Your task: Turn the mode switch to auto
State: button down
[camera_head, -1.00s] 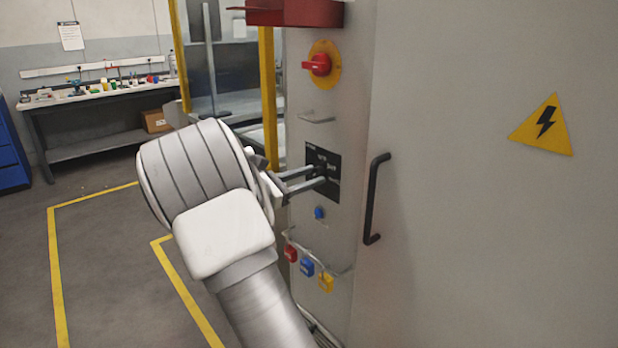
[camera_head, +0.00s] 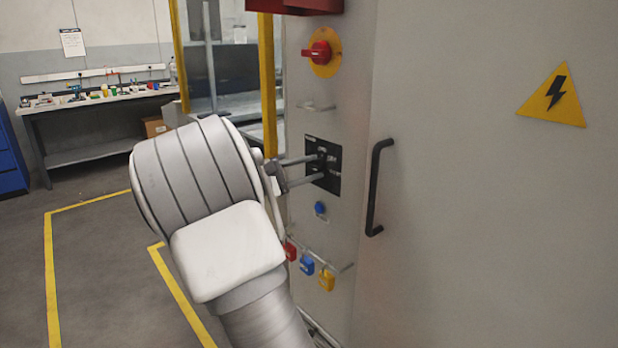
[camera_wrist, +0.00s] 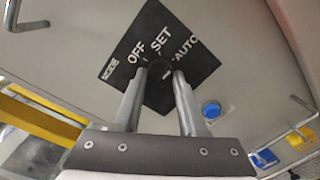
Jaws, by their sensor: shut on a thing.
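The mode switch is a black knob (camera_wrist: 159,74) on a black plate (camera_head: 334,181) on the cabinet's narrow front. In the wrist view the plate (camera_wrist: 207,66) reads MODE, OFF, SET and AUTO and appears tilted. A small light mark shows on the knob; I cannot tell for sure which label it points to. My gripper (camera_wrist: 162,73) is shut on the knob, one finger on each side. In the head view my gripper (camera_head: 322,168) reaches the plate from the left, and its fingers partly hide the knob and lettering.
A red rotary switch (camera_head: 319,52) on a yellow disc sits above, with a small metal bracket (camera_head: 316,107) between. A blue button (camera_head: 320,208) and red, blue and yellow padlocks (camera_head: 307,265) are below. A black door handle (camera_head: 377,187) stands close on the right.

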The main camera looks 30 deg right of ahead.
jog(key=shift+f+m+b, duration=0.1)
jog(key=shift+m+b, duration=0.65)
jog(key=shift+m, duration=0.25)
jog(key=shift+c, duration=2.3)
grip_release()
jog(key=shift+a, duration=0.1)
jog(key=s+a+p, duration=0.1)
jog(key=a+p, duration=0.2)
jog(key=a, duration=1.4)
jog(key=shift+s+r+p, duration=0.4)
jog(key=shift+r, duration=0.05)
